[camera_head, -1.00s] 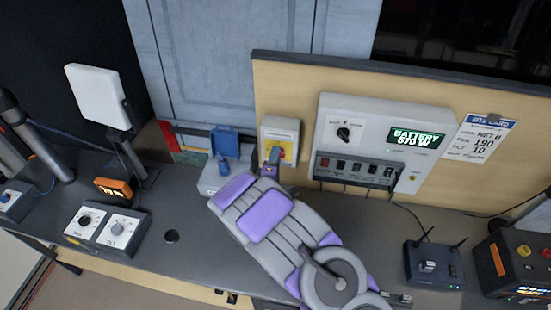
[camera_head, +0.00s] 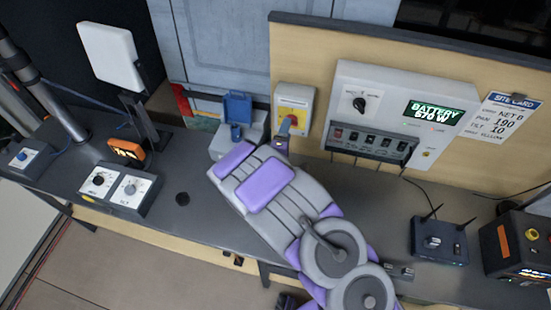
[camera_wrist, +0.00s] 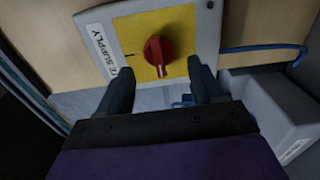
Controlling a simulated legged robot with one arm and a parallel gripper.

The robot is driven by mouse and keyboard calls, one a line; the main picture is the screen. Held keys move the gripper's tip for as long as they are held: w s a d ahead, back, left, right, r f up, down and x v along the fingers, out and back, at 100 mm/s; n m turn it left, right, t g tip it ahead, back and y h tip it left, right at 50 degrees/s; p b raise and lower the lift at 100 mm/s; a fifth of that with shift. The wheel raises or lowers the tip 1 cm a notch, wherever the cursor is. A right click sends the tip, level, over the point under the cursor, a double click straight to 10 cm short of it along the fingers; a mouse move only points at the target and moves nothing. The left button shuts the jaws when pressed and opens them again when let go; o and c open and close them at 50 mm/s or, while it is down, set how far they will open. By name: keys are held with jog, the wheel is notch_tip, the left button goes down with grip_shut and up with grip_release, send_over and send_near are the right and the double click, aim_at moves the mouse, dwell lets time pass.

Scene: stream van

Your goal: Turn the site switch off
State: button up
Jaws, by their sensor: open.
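The site switch is a grey box (camera_head: 307,98) with a yellow plate and a red rotary knob, mounted on the wooden panel behind the bench. In the wrist view the red knob (camera_wrist: 159,52) stands on the yellow plate (camera_wrist: 178,22), and a label reading "SUPPLY" runs along the box's left side. My gripper (camera_wrist: 162,80) is open, its two dark fingers either side of and just below the knob in the picture; I cannot tell whether they touch it. In the head view my arm partly hides the knob, and the gripper (camera_head: 284,132) is at the box.
A blue-lidded socket box (camera_head: 238,115) stands just left of the switch. The battery panel (camera_head: 345,88) with a dial and switches is to the right. A router (camera_head: 440,242), tilt dial boxes (camera_head: 132,190) and a site card (camera_head: 505,115) are farther off.

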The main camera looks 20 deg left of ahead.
jog(key=s, duration=1.4)
jog(key=shift+s+d+f, duration=0.15)
jog(key=shift+f, duration=0.05)
